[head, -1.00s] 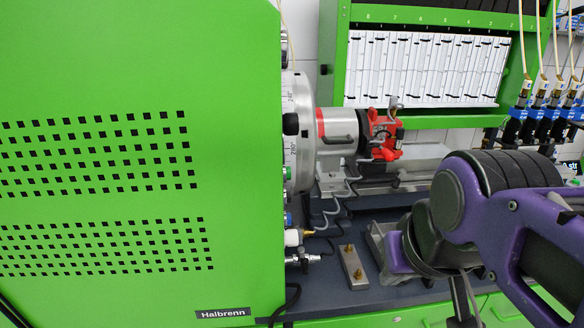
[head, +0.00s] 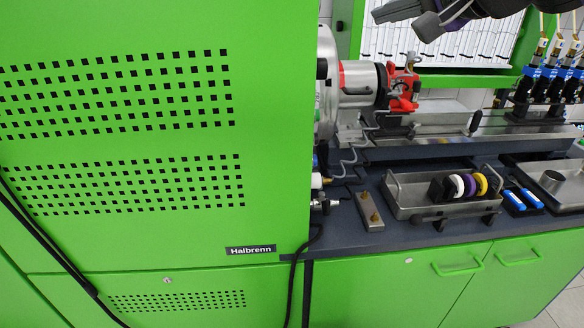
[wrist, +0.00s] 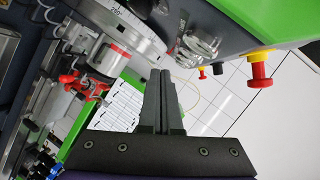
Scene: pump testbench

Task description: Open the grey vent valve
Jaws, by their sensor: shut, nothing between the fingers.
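I cannot pick out the grey vent valve with certainty. In the wrist view, a clear or metallic rounded fitting (wrist: 202,46) sits on the machine's grey panel, just above and right of my fingertips, and may be it. Its handle position cannot be told. My gripper (wrist: 162,74) has its two dark fingers together with nothing between them. In the head view, my gripper (head: 378,14) is high at the top, pointing left, above the red and silver pump coupling (head: 403,88). The panel with the fitting is not visible in the head view.
The green Halbrenn cabinet (head: 120,120) fills the left. In the wrist view, a red mushroom button on a yellow base (wrist: 260,76) juts out right of my fingers. A metal tray with coloured rings (head: 406,198) and a brass-studded block (head: 369,210) lie on the bench.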

